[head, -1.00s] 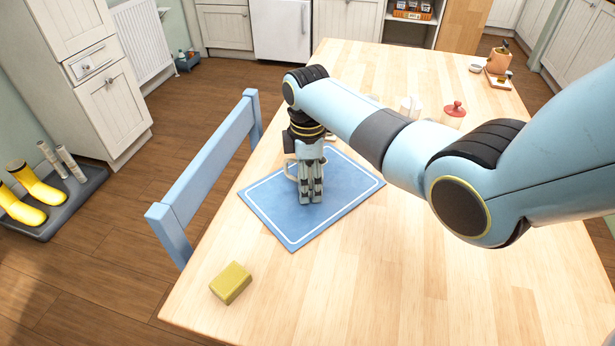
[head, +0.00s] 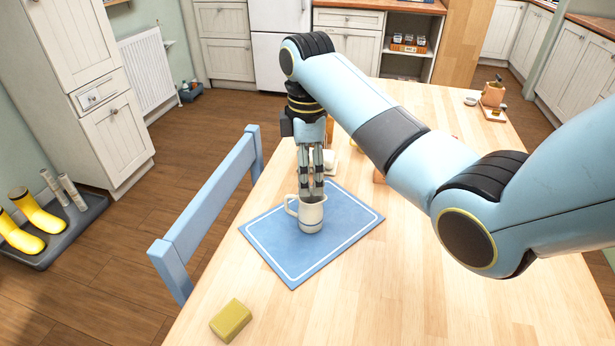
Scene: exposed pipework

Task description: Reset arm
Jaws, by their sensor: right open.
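A whitish mug (head: 311,218) with its handle to the left stands upright on a blue placemat (head: 265,240) with a white border line. My right gripper (head: 311,193) points straight down, with its fingertips at the mug's rim in the picture. It is open; I cannot tell how much gap lies between the fingertips and the rim. My right arm comes in from the right and covers part of the table. My left gripper is not in view.
A yellow-green sponge-like block (head: 230,320) lies near the table's front left corner. A blue chair (head: 210,215) stands along the left edge. Small pale items (head: 330,162) sit partly hidden behind the gripper. The table's front right (head: 480,310) is clear.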

